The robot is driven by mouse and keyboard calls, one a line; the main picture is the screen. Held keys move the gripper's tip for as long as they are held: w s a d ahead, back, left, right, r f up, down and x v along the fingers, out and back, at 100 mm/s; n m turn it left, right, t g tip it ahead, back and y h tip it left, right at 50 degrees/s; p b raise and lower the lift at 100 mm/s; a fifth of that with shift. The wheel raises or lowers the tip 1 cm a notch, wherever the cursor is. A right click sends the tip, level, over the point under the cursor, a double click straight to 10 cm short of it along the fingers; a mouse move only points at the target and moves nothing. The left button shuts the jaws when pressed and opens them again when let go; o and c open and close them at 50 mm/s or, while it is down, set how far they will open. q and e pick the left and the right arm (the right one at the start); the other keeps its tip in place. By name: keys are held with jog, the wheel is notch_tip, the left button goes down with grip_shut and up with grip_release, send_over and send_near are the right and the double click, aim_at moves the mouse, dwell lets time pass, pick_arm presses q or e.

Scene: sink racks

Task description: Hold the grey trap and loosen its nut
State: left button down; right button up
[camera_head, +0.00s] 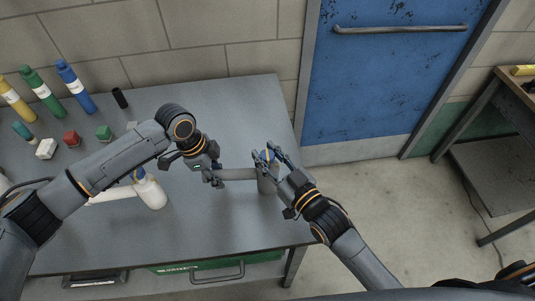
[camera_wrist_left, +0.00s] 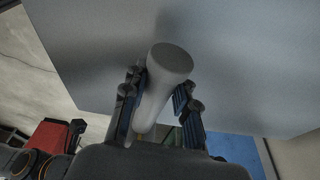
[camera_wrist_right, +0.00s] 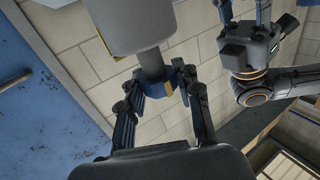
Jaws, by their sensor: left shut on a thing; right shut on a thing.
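The grey trap (camera_head: 268,182) is at the right part of the table, with a side pipe (camera_head: 238,174) pointing left. My left gripper (camera_head: 212,176) is shut on this pipe near its end. In the left wrist view the pipe's round end (camera_wrist_left: 172,58) sticks out between the fingers. My right gripper (camera_head: 266,158) is shut on the blue nut (camera_head: 265,155) at the trap's top. In the right wrist view the nut (camera_wrist_right: 183,76), with a yellow mark, sits between the fingertips, next to the grey body (camera_wrist_right: 130,22). Whether the trap touches the table is unclear.
A white trap (camera_head: 150,191) stands left, partly behind my left arm. Yellow (camera_head: 14,98), green (camera_head: 42,92) and blue (camera_head: 75,88) bottles line the back left, with small blocks in front, including a red one (camera_head: 71,138). The table's right edge is close to the trap.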

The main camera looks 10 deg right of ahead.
jog(key=shift+d, duration=0.1)
dwell(0.5)
jog(key=o, duration=1.2)
jog(key=v, duration=1.2)
jog(key=shift+f, duration=0.1)
pick_arm(q)
jog(key=c, duration=1)
grip_release()
jog(key=shift+o, duration=0.2)
jog(key=shift+r, duration=0.1)
jog(key=v, duration=1.2)
